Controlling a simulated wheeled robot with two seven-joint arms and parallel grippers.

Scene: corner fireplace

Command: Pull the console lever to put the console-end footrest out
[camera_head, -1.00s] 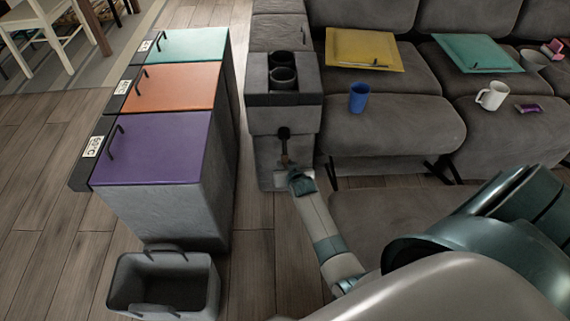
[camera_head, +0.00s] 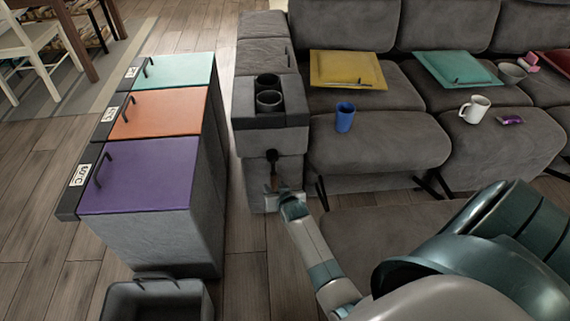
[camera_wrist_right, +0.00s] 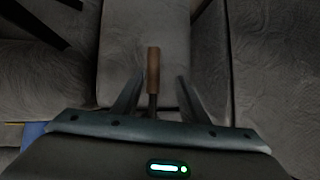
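The console (camera_head: 270,140) stands at the left end of the grey sofa. Its lever (camera_head: 272,170) is on the front face, below the cup holders, and hangs downward. My right gripper (camera_head: 288,195) is just in front of the lever. In the right wrist view my right gripper (camera_wrist_right: 157,98) is open, with the lever's brown handle and dark shaft (camera_wrist_right: 153,72) between its fingers and a gap on each side. A grey padded panel (camera_head: 365,225), the console-end footrest, appears out in front of the seat, with dark struts beside it; my arm partly hides it. My left gripper is not in view.
Left of the console stands a unit with purple (camera_head: 140,175), orange and teal lids. A grey open bin (camera_head: 155,300) is in front of it.

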